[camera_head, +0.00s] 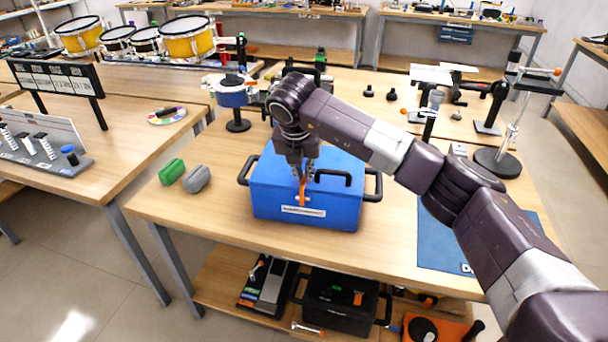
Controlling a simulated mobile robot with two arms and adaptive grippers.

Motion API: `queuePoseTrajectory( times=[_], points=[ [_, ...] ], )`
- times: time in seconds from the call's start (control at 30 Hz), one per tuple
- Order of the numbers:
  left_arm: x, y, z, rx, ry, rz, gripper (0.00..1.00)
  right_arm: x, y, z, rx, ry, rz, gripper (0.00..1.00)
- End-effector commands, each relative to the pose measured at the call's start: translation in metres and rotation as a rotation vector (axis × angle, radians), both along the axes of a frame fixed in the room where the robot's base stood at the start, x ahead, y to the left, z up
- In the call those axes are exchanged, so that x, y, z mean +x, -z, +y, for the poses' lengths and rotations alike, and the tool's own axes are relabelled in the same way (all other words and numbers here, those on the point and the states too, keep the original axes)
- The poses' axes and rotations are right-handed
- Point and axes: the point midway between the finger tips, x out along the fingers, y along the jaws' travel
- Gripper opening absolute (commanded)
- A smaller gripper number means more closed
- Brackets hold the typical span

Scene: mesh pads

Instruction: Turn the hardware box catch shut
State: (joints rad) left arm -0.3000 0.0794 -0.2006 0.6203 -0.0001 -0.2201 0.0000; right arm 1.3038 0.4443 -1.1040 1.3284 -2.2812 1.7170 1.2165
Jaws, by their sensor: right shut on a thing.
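The blue hardware box (265,203) stands closed on the wooden table, with black side handles, a black handle on its lid and a white label on its front. An orange catch (303,190) stands upright at the top of the front face, above the label. My right gripper (303,176) points down from above at the front edge of the lid and is shut on the orange catch. The fingers hide part of the catch, so its exact seating is unclear. My left gripper is not in view.
A green block (172,171) and a grey block (197,179) lie left of the box. A blue mat (445,240) lies to its right. A black stand (498,160) and several tools are behind. A lower shelf holds a black case (340,300).

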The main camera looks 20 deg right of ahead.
Motion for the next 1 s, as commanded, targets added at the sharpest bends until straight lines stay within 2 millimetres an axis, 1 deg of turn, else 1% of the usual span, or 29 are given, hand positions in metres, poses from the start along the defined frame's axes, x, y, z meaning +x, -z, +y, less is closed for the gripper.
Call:
queuePoseTrajectory(
  times=[0.33, 0.37, 0.4, 0.5, 0.53, 0.83, 0.93, 1.0],
  points=[
    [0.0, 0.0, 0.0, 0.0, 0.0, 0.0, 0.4, 0.001, -0.001, 0.0, 0.001, 0.004, -0.004, 0.0],
    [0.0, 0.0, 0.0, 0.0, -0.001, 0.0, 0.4, 0.001, -0.001, 0.0, 0.001, 0.004, -0.004, 0.09],
    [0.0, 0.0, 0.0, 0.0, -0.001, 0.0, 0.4, 0.001, -0.001, 0.0, 0.001, 0.004, -0.004, 0.14],
    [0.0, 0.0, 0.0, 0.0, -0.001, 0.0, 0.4, 0.001, -0.001, 0.0, 0.0, 0.004, -0.002, 0.25],
    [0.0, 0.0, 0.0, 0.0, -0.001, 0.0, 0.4, 0.001, -0.001, 0.0, 0.0, 0.004, -0.002, 0.26],
    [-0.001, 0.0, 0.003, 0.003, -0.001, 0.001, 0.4, 0.0, -0.003, 0.0, 0.001, 0.003, -0.001, 0.26],
    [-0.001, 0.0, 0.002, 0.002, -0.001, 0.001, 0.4, -0.003, -0.012, 0.002, 0.0, 0.002, -0.004, 0.26],
    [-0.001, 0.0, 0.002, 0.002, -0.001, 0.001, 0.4, -0.006, -0.023, 0.005, 0.0, 0.002, -0.006, 0.26]
  ],
)
